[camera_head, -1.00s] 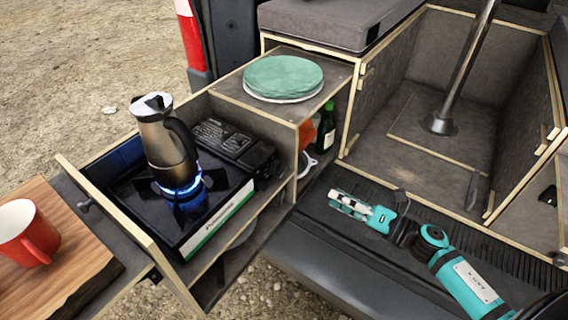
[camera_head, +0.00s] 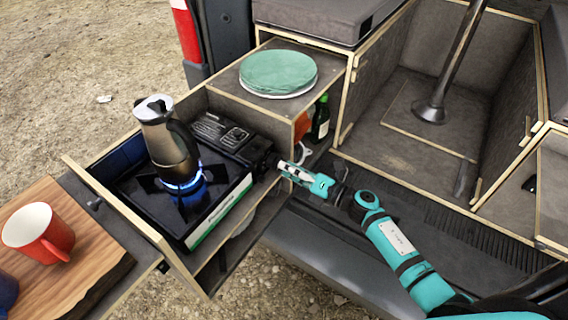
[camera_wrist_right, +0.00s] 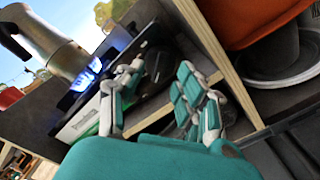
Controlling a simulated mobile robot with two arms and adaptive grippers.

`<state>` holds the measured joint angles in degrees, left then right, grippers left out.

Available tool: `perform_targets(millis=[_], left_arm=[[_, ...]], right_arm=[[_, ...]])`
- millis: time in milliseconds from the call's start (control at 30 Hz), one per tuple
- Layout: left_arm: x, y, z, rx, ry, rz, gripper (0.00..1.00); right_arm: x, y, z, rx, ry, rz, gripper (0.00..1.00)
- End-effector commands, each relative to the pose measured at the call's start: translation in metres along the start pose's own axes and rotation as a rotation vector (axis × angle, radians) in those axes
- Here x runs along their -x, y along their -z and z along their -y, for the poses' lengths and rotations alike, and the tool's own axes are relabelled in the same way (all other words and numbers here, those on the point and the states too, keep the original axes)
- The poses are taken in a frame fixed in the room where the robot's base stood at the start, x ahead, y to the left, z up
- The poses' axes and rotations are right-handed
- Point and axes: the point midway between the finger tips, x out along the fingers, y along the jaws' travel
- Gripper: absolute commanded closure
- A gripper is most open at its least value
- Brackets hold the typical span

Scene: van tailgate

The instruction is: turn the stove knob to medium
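The black camping stove (camera_head: 215,204) sits in the pulled-out drawer, its burner lit with a blue flame (camera_head: 184,184). A silver moka pot (camera_head: 165,140) stands upright over the flame. The knob is not clear in the head view; a dark rounded part at the stove's right end (camera_wrist_right: 158,62) shows between my fingers in the wrist view, and I cannot tell its setting. My right gripper (camera_head: 283,167) is at the stove's right end, fingers pointing toward it. In the wrist view the fingers of the gripper (camera_wrist_right: 158,84) are apart, with nothing held. My left gripper is out of view.
A wooden partition (camera_wrist_right: 212,50) stands close beside my right fingers in the wrist view. Green plates (camera_head: 278,74) lie on the cabinet top, with a green bottle (camera_head: 320,120) below. A red mug (camera_head: 40,232) stands on the wooden board at left.

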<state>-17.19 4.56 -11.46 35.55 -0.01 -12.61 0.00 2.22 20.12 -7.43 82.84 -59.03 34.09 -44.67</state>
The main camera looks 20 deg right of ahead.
Motion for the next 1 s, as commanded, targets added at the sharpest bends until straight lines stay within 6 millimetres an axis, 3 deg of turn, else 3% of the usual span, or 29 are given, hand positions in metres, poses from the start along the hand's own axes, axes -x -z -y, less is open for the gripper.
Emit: perform_targets(millis=[200, 467, 767, 1000], left_arm=[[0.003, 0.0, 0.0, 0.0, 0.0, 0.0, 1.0], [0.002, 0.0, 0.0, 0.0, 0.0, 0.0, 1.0], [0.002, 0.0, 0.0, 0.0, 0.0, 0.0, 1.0], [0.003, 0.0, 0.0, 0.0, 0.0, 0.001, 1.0]], right_arm=[[-0.018, 0.0, 0.0, 0.0, 0.0, -0.001, 0.64], [-0.019, 0.001, 0.0, 0.001, 0.0, -0.001, 0.64], [-0.019, 0.0, 0.0, 0.001, 0.0, -0.001, 1.0], [-0.019, 0.0, 0.0, -0.001, 0.001, -0.001, 1.0]])
